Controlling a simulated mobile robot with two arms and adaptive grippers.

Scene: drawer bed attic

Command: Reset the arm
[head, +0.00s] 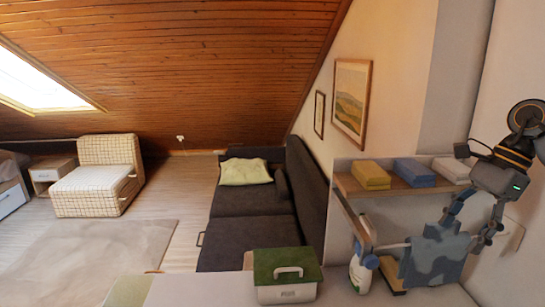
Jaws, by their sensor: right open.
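My right arm comes in from the right edge. Its gripper (468,231) is open, with its fingers pointing down and to the left, above the right part of the white surface. My left gripper is not in view.
A white spray bottle (357,274) and a green-topped box with a handle (286,275) stand on the white surface (205,290). A shelf (350,186) holds yellow, blue and white folded cloths. Behind are a dark sofa (240,229) and a checked armchair (98,182).

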